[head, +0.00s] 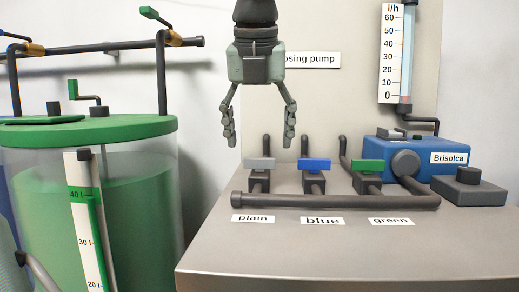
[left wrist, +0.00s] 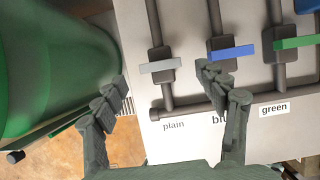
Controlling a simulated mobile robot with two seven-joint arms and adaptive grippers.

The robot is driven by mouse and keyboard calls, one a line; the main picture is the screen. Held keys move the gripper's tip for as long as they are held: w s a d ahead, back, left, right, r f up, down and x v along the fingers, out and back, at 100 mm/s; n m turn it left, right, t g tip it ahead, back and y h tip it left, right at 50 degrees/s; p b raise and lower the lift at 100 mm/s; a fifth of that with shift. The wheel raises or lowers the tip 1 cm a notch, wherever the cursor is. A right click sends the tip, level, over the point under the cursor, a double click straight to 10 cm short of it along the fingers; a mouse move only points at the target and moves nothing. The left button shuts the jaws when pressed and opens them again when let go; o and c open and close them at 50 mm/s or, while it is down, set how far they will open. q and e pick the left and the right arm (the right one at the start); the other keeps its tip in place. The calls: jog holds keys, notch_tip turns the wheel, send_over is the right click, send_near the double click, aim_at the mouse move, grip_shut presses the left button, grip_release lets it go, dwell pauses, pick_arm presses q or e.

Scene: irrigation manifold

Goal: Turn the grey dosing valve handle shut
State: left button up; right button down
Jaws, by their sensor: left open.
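The grey dosing valve handle (head: 260,163) sits on the leftmost small valve, behind the "plain" label (head: 253,218). The handle lies crosswise to its pipe, and it also shows in the left wrist view (left wrist: 160,67). My left gripper (head: 260,140) points down with its two fingers spread wide, open and empty. In the head view it is above the grey handle, with the fingertips to either side of it and apart from it. In the left wrist view the grey handle shows beyond and between the fingertips (left wrist: 163,82). My right gripper is in neither view.
Blue (head: 314,164) and green (head: 367,166) handles stand to the right, also crosswise. A dark pipe (head: 335,202) runs in front of the valves. The blue pump (head: 418,151) is farther right. A green-lidded tank (head: 140,129) stands left. The bench front (head: 340,255) is clear.

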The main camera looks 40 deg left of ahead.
pick_arm(q)
jog(key=v, duration=0.8)
jog(key=shift+d+r, duration=0.1)
